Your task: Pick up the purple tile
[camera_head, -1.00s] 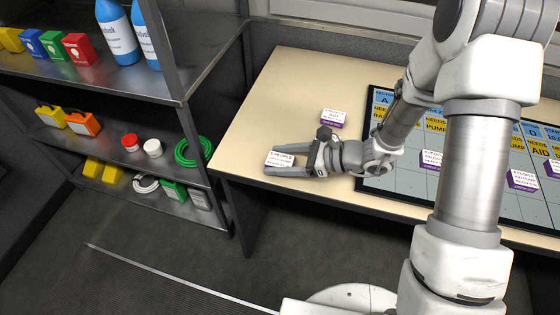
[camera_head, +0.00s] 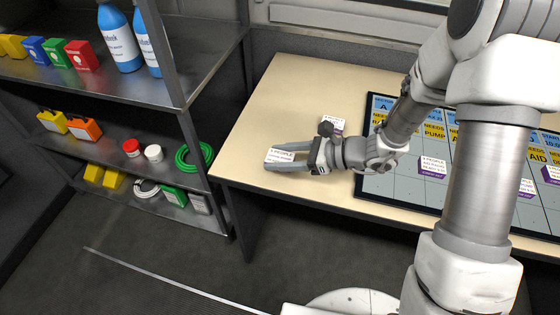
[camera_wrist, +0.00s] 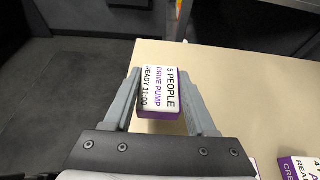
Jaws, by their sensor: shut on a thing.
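The purple tile has a white printed top reading "5 PEOPLE DRIVE PUMP READY 11:00" and a purple side. In the wrist view the tile (camera_wrist: 160,90) sits between both fingers of my gripper (camera_wrist: 160,100), which touch its sides. In the head view the tile (camera_head: 281,155) is near the left part of the cream table (camera_head: 262,120), partly covered by the fingers of my gripper (camera_head: 290,157). My gripper is shut on it and appears to hold it slightly above the table.
A second purple-and-white tile (camera_head: 332,123) lies just behind my gripper, partly hidden. A dark board (camera_head: 400,190) with labelled columns and several tiles covers the table's right side. A metal shelf (camera_head: 205,70) stands left. The table's back left is clear.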

